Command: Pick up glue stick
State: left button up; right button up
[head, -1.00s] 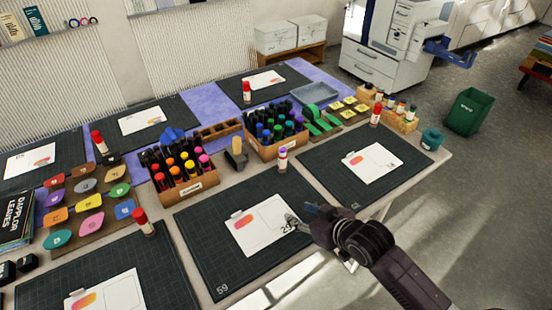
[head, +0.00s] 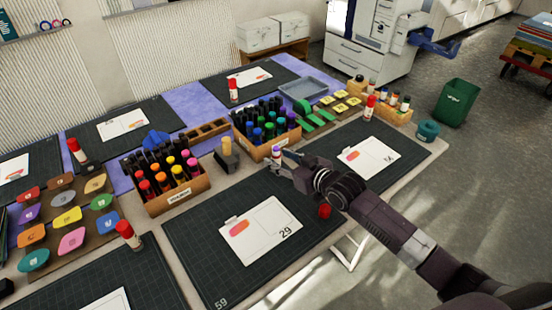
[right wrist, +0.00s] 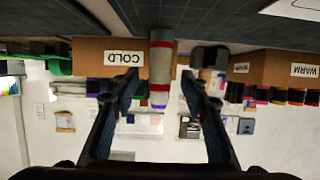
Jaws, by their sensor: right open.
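The glue stick with the purple cap (head: 276,151) stands upright behind the card mat, its lower part hidden by my right gripper (head: 282,163) in the head view. The right gripper is open, with its fingertips right at the stick. In the right wrist view, which is upside down, the white and red glue stick (right wrist: 160,75) shows in the middle, between the two spread fingers. A gap shows on each side of it, and neither finger clearly touches it. My left gripper is not in view.
The warm marker box (head: 180,197) and cold marker box (head: 262,149) stand close by, with a dark block with a tan top (head: 228,155) between them. Red-capped glue sticks stand elsewhere, one at the left (head: 128,234). A small red thing (head: 324,211) shows beside my arm.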

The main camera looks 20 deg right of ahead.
jog(key=shift+x, duration=0.9)
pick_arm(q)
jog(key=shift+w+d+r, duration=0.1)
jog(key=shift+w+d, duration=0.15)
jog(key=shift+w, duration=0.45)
pick_arm(e)
jog(key=shift+w+f, duration=0.1)
jog(key=shift+w, duration=0.1)
jog(key=shift+c, duration=0.2)
grip_shut()
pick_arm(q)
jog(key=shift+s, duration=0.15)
